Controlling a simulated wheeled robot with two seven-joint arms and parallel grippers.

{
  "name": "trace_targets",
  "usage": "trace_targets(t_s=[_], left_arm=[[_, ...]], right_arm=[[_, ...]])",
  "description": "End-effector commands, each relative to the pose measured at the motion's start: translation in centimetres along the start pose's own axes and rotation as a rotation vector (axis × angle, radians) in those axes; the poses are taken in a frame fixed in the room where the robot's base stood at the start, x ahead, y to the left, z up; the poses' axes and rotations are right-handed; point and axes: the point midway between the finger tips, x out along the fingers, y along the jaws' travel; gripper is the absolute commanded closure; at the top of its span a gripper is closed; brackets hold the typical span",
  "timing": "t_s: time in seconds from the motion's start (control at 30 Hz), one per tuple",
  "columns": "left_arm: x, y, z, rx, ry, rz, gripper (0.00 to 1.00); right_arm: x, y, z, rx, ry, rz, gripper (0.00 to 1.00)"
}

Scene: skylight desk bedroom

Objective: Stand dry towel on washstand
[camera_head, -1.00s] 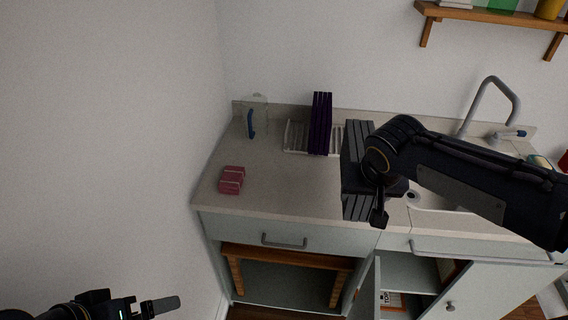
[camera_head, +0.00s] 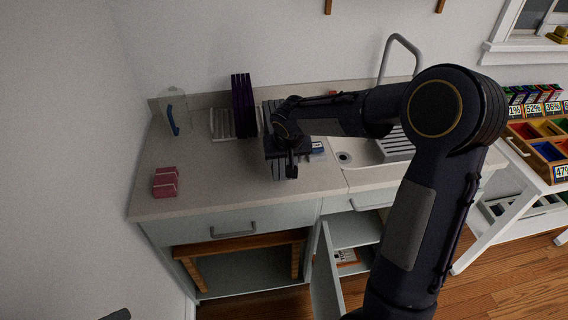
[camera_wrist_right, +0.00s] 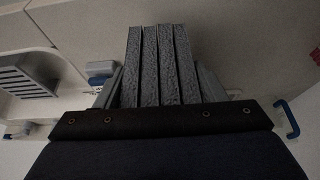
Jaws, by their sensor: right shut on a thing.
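A grey folded towel (camera_head: 279,171) with upright layers is in my right gripper (camera_head: 289,152), at the washstand (camera_head: 228,191), just right of the dish rack. In the right wrist view the towel (camera_wrist_right: 159,62) shows as several thick grey layers side by side in front of the dark palm. The gripper is shut on it and hides its middle in the head view. I cannot tell whether its lower edge touches the counter. Only a grey tip of my left gripper (camera_head: 116,315) shows at the bottom left, so its opening is hidden.
A white dish rack (camera_head: 221,124) holds a dark purple folded thing (camera_head: 243,104). A clear jug with a blue handle (camera_head: 172,119) and pink blocks (camera_head: 165,182) are on the left. The sink and tap (camera_head: 388,58) are right. A cabinet door (camera_head: 326,276) hangs open below.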

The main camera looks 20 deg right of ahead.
Motion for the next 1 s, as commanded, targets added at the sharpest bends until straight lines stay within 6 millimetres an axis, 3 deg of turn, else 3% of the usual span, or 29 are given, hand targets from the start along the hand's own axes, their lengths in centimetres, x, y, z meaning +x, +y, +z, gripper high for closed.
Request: trace_targets(t_s=[0.13, 0.33, 0.73, 0.77, 0.9, 1.0], left_arm=[[-0.2, 0.1, -0.1, 0.0, 0.0, 0.0, 0.0], [-0.1, 0.1, -0.1, 0.0, 0.0, 0.0, 0.0], [0.3, -0.1, 0.2, 0.0, 0.0, 0.0, 0.0], [0.2, -0.1, 0.1, 0.0, 0.0, 0.0, 0.0], [0.2, -0.1, 0.1, 0.0, 0.0, 0.0, 0.0], [0.2, -0.1, 0.1, 0.0, 0.0, 0.0, 0.0]], right_arm=[[1.0, 0.0, -0.4, -0.001, 0.0, 0.0, 0.65], [3.6, -0.1, 0.8, -0.002, -0.001, -0.001, 0.65], [4.1, 0.0, 1.0, -0.001, 0.002, -0.001, 0.65], [4.1, 0.0, 1.0, 0.0, 0.001, -0.001, 0.34], [4.0, 0.0, 1.0, -0.001, 0.0, 0.0, 0.16], [4.0, 0.0, 1.0, -0.001, 0.0, 0.0, 0.15]])
